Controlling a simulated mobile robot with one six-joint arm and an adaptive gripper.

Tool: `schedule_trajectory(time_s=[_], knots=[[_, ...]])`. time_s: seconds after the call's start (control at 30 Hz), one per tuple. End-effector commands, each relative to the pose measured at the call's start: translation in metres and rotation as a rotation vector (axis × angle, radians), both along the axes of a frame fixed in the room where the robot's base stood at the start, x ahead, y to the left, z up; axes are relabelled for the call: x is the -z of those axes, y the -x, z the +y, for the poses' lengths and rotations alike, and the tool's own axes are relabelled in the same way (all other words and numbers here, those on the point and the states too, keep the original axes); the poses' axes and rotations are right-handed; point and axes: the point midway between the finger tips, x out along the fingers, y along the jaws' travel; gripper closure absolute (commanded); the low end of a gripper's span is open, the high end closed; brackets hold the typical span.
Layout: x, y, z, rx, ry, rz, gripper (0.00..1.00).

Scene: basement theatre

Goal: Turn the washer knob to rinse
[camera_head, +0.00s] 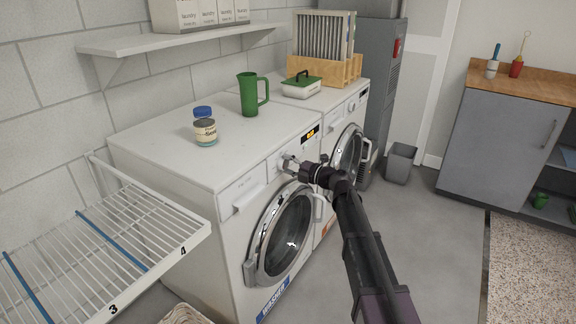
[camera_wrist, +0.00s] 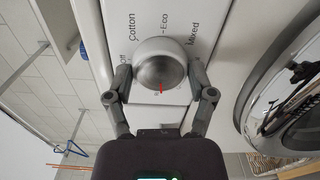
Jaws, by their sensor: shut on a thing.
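The washer (camera_head: 235,205) is the nearer white machine, with a round glass door and a blue WASHER label low on its front. Its silver-grey knob (camera_wrist: 160,66) sits on the front panel between my fingers. My gripper (camera_wrist: 161,76) is shut on the knob, one finger on each side. In the head view, my gripper (camera_head: 291,165) is at the washer's panel and mostly covers the knob. A red mark on the knob points to the bottom of the wrist view. Cotton, Eco and Mixed are readable around the dial, and Off partly; labels near the red mark are unreadable.
A green jug (camera_head: 249,95) and a blue-lidded jar (camera_head: 204,127) stand on the washer. A second white machine (camera_head: 352,110) stands beside it. A wire drying rack (camera_head: 120,235) is at the left. Grey floor (camera_head: 415,235) lies clear to the right.

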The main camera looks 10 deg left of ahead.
Motion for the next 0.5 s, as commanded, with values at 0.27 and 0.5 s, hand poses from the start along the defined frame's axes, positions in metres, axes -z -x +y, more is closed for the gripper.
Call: schedule_trajectory(time_s=[0.27, 0.5], knots=[[-0.0006, -0.0009, 0.0013, 0.0, -0.002, -0.001, 0.0], [-0.0002, -0.0004, 0.0005, 0.0, -0.001, -0.001, 0.0]])
